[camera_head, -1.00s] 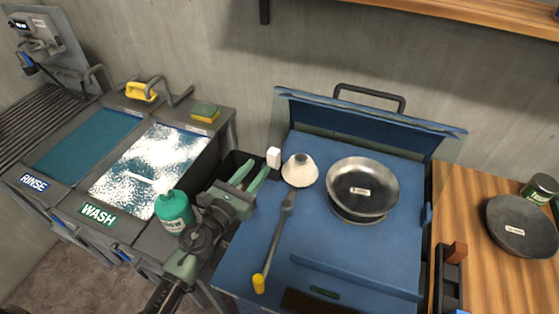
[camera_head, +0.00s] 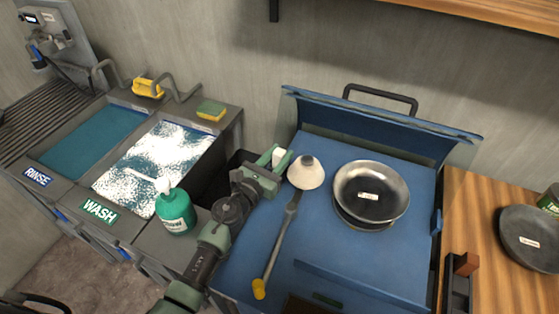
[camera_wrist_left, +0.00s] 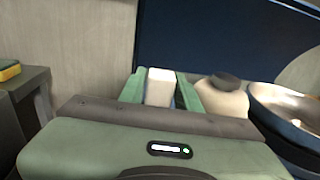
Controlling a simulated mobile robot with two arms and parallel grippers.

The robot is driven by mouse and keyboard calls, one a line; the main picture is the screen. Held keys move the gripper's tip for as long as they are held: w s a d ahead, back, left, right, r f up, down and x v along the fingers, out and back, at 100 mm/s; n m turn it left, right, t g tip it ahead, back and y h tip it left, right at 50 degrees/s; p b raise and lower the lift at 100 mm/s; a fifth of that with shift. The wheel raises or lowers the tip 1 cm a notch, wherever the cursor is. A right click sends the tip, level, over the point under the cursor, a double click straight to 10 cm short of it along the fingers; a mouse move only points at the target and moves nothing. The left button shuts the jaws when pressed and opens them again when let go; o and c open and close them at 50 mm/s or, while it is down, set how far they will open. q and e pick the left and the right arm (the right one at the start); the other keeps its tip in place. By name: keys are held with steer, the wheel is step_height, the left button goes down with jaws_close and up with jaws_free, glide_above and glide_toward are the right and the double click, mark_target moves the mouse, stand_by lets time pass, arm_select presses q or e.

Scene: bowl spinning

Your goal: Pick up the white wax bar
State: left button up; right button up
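The white wax bar (camera_head: 280,159) is a small upright white block at the left edge of the blue work surface, just left of the white cone-shaped object with a dark top (camera_head: 307,173). My left gripper (camera_head: 277,159) is at the bar, with its green fingers apart. In the left wrist view the bar (camera_wrist_left: 160,86) stands between the two fingers, or just past their tips; I cannot tell whether they touch it. Its lower part is hidden by the gripper. My right gripper is not in view.
A metal pan (camera_head: 371,192) lies right of the cone-shaped object. A long tool with a yellow end (camera_head: 275,246) lies in front. A green soap bottle (camera_head: 175,211) stands left of my arm, by the wash sink (camera_head: 150,167). A blue raised lid (camera_head: 380,129) is behind.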

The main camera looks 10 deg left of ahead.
arm_select(q)
steer(key=shift+s, duration=0.1)
jaws_close()
steer(key=shift+r, duration=0.15)
